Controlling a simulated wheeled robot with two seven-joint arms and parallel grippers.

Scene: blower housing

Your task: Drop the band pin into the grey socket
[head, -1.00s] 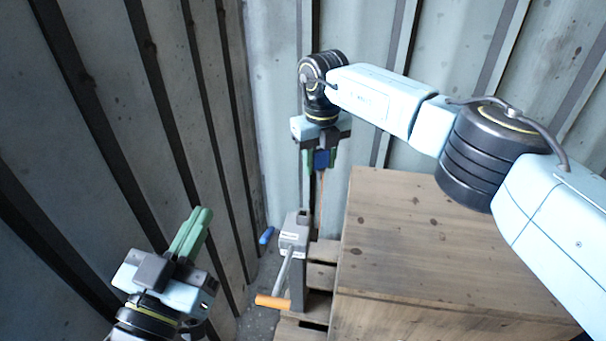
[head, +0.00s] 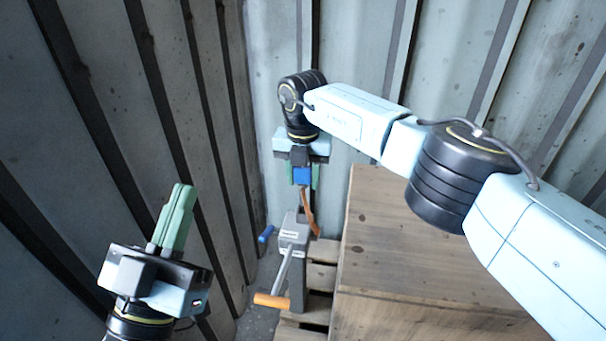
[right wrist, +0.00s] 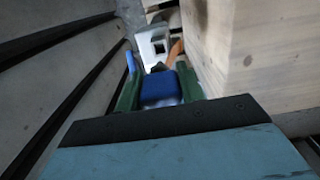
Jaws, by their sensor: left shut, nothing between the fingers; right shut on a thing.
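The band pin (head: 303,175) has a blue head with an orange-brown band hanging below it. My right gripper (head: 303,183) is shut on the blue head. The band trails down and slightly right, close to the top of the grey socket (head: 293,232). In the right wrist view the pin's blue head (right wrist: 158,90) is between the green fingers, and the socket's dark square opening (right wrist: 158,46) lies beyond it. The orange band (right wrist: 176,52) shows to the right of the opening. I cannot tell whether it touches. My left gripper (head: 178,195) is shut and empty at the lower left, away from the socket.
A crank with an orange grip (head: 271,300) sticks out from the grey post toward the front. A blue handle (head: 266,234) is left of the socket. A large wooden box (head: 400,240) stands close on the right, above pallet slats (head: 322,277). Corrugated walls enclose the left and back.

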